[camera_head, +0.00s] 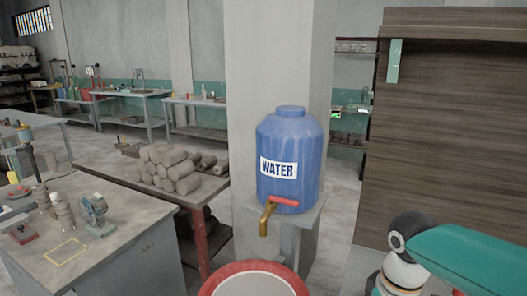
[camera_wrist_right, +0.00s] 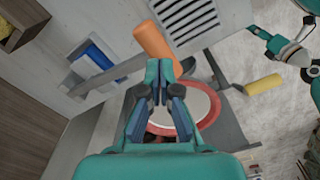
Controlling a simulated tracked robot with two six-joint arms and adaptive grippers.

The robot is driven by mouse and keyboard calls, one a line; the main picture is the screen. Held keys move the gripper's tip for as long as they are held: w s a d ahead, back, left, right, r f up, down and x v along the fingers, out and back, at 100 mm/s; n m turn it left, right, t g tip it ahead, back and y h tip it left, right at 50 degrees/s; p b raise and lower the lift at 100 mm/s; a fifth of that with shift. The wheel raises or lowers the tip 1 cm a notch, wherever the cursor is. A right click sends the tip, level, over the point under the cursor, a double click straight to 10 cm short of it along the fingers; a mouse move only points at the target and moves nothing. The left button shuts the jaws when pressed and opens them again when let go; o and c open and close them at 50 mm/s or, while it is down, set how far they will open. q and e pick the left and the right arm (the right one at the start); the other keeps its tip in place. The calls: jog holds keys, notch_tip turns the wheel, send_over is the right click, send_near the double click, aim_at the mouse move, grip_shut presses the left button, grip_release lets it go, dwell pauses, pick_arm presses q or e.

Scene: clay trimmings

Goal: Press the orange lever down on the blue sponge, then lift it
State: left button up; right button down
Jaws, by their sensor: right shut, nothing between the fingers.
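The lever (camera_head: 284,202) is orange-red and juts out, roughly level, above the brass tap (camera_head: 265,218) of a blue tank (camera_head: 290,145) labelled WATER. No blue sponge can be made out in the head view; the lever is on this tank. My right gripper (camera_wrist_right: 163,85) is shut and empty in the wrist view. Its fingers lie over the red-rimmed bucket in that picture. In the head view my right arm enters at lower right, its gripper out of frame and apart from the lever. I cannot tell whether the orange cylinder (camera_wrist_right: 155,40) in the wrist view is the lever.
The red-rimmed bucket (camera_head: 250,267) stands below the tap; its rim also shows in the wrist view (camera_wrist_right: 214,106). A grey stand (camera_head: 308,215) carries the tank beside a pillar. Clay rolls (camera_head: 170,168) are piled on a table to the left. A wooden panel (camera_head: 450,110) rises at right.

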jog(key=shift+f, duration=0.1)
dwell(0.6)
jog(key=shift+f+b, duration=0.85)
jog(key=shift+f, duration=0.15)
dwell(0.4)
notch_tip(320, 180, up, 7)
jog(key=p, duration=0.6)
jog(key=shift+r+p, duration=0.1)
jog(key=shift+p, duration=0.25)
